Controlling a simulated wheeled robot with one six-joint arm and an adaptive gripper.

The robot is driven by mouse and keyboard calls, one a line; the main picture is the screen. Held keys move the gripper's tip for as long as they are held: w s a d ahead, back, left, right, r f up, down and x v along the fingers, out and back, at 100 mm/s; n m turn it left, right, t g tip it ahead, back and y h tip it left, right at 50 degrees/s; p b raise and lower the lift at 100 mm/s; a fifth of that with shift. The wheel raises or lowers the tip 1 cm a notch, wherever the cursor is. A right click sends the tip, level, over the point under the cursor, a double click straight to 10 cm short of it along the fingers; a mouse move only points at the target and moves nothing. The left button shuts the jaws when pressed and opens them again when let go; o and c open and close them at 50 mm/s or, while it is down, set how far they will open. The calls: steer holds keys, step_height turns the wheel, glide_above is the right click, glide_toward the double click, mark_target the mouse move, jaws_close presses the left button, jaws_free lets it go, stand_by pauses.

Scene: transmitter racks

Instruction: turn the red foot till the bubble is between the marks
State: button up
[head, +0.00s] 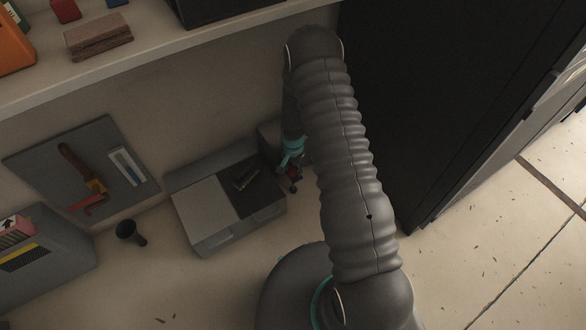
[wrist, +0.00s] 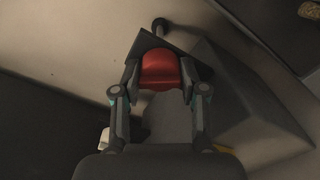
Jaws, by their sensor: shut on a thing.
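The red foot (wrist: 161,70) is a rounded red knob in the wrist view, with a dark angular part around it. My gripper (wrist: 159,88) is shut on it, one finger at each side. In the head view my gripper (head: 291,174) is low by the right end of a grey box (head: 205,212) with a dark top panel. A small level vial (head: 245,177) lies on that dark panel. It is too small and dim to tell where its bubble is against the marks. My arm and the fingers hide most of the foot in the head view.
A dark cabinet (head: 440,90) stands close on the right. A shelf (head: 150,52) with a brown block runs above. A tool board (head: 60,165), a small dark cup (head: 128,232) and a grey case (head: 45,262) are at the left.

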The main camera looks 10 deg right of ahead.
mark_target(293, 167)
steer(key=n+b, duration=0.2)
steer(key=n, duration=0.1)
steer(key=shift+f+n, duration=0.15)
steer(key=shift+n, duration=0.15)
steer(key=shift+n+b, duration=1.15)
steer(key=shift+n, duration=1.25)
steer(key=o, duration=1.1)
steer(key=shift+o, duration=0.2)
steer(key=shift+r, duration=0.2)
step_height(293, 167, up, 12)
